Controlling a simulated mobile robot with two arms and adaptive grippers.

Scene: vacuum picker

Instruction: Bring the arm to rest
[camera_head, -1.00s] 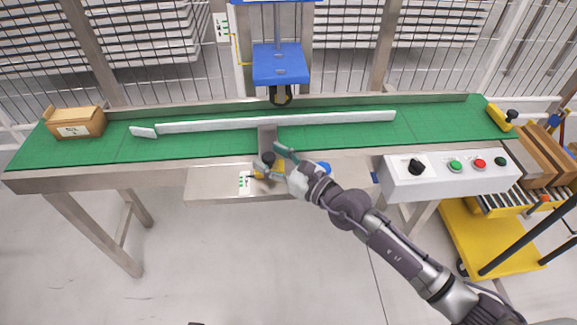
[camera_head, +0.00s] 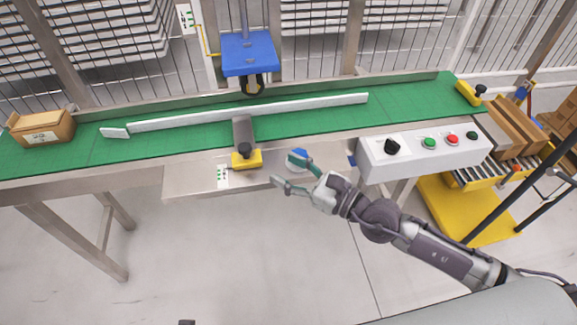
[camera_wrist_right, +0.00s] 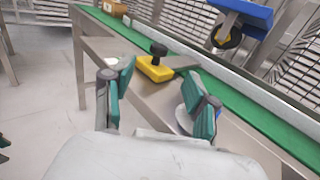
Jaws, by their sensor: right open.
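My right gripper (camera_head: 290,172) is open and empty in the head view, in front of the steel shelf at the bench's front edge. In the right wrist view its two teal-padded fingers (camera_wrist_right: 160,98) stand wide apart with nothing between them. A yellow block with a black knob (camera_head: 246,159) sits at the end of a grey bar, left of the gripper and apart from it; it also shows beyond the fingers in the wrist view (camera_wrist_right: 156,69). A blue round button (camera_head: 298,155) is just behind the fingers. My left gripper is not in view.
The green conveyor (camera_head: 405,98) carries a white rail (camera_head: 250,111) and a cardboard box (camera_head: 42,128). A control box (camera_head: 425,152) with buttons and a yellow cart (camera_head: 465,208) stand right. The floor in front is clear.

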